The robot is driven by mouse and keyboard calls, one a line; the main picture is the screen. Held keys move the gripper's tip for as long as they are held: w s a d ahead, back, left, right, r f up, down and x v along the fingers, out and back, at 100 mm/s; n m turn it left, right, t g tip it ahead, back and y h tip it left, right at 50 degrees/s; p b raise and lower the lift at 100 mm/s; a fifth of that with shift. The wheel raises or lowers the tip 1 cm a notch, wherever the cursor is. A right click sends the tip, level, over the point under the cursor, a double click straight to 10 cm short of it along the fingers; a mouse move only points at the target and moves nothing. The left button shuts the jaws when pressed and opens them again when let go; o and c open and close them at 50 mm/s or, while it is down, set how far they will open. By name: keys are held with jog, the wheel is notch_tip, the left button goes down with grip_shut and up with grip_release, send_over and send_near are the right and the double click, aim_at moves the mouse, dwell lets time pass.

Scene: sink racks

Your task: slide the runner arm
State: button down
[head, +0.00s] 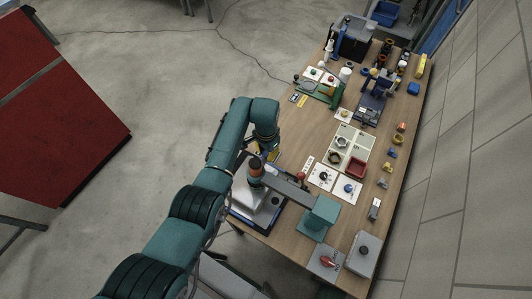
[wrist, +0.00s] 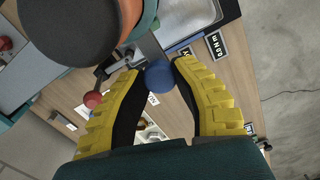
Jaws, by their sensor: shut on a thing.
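The runner arm is a grey bar (head: 288,190) that reaches left from a teal post block (head: 321,213) on the table. A round stack with a dark top and an orange band (head: 256,168) stands near the bar's left end. It shows large in the wrist view (wrist: 72,28), with part of the grey bar (wrist: 146,47) beside it. My gripper (wrist: 158,68) has its yellow fingers closed around a blue knob (wrist: 159,79) at their tips. In the head view my gripper is mostly hidden behind my own arm; only a bit of yellow shows.
A pale tray (head: 252,200) lies under the stack. A red knob (wrist: 93,99) is left of the fingers in the wrist view. White cards with knobs (head: 335,182), a red bin (head: 356,168) and a grey box (head: 364,252) stand on the table. Machines crowd its far end.

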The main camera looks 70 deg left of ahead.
jog(key=shift+s+a+f, duration=0.1)
jog(key=shift+a, duration=0.05)
jog(key=c, duration=0.7)
grip_release()
jog(key=shift+a, duration=0.1)
jog(key=shift+c, duration=0.2)
notch_tip(320, 180, up, 12)
